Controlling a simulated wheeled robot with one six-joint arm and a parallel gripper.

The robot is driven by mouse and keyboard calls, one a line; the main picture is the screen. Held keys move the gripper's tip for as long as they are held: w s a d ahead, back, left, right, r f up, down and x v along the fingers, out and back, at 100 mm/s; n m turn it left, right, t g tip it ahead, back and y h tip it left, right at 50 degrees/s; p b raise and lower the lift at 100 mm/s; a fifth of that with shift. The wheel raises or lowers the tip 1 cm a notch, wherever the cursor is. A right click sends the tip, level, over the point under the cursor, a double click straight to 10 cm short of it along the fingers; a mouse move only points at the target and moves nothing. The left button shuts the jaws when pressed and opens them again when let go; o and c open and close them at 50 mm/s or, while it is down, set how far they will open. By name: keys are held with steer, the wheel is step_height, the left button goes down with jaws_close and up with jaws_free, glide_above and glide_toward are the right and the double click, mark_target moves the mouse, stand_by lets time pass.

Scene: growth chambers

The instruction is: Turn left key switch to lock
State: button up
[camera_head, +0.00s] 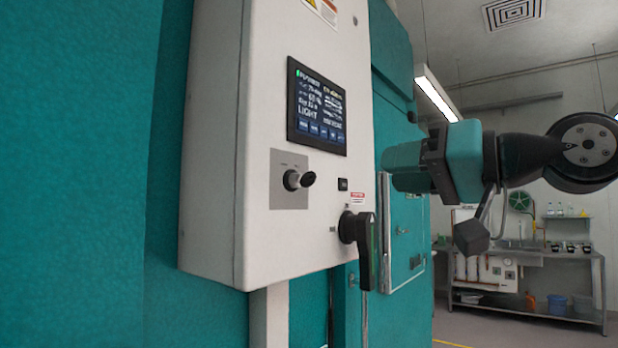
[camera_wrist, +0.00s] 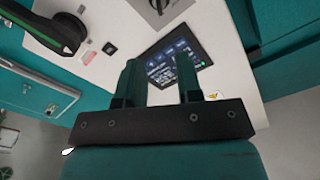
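The key switch (camera_head: 293,180) sits on a grey square plate on the front of a white control box, below the screen. Its dark key head (camera_head: 308,178) sticks out to the right. In the wrist view, the plate (camera_wrist: 158,12) shows at the top edge, cut off by the frame. My gripper (camera_head: 388,178) is to the right of the box, pointing toward it, apart from the switch. In the wrist view its two fingers (camera_wrist: 158,72) are spread with nothing held, and the screen shows between and beyond them. The lock marking is too small to read.
The lit touch screen (camera_head: 316,110) is above the switch. A large black rotary handle (camera_head: 366,245) juts out below right, also at the wrist view's left (camera_wrist: 48,32). A small black button (camera_head: 342,184) is between. A lab bench (camera_head: 530,255) stands far behind.

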mark_target(309, 173)
steer(key=p+x, duration=0.5)
steer(key=x, duration=0.9)
steer(key=shift+p, duration=0.3)
steer(key=shift+w+a, duration=0.35)
steer(key=shift+a, duration=0.15)
steer(key=shift+f, duration=0.1)
steer(key=c, duration=0.6)
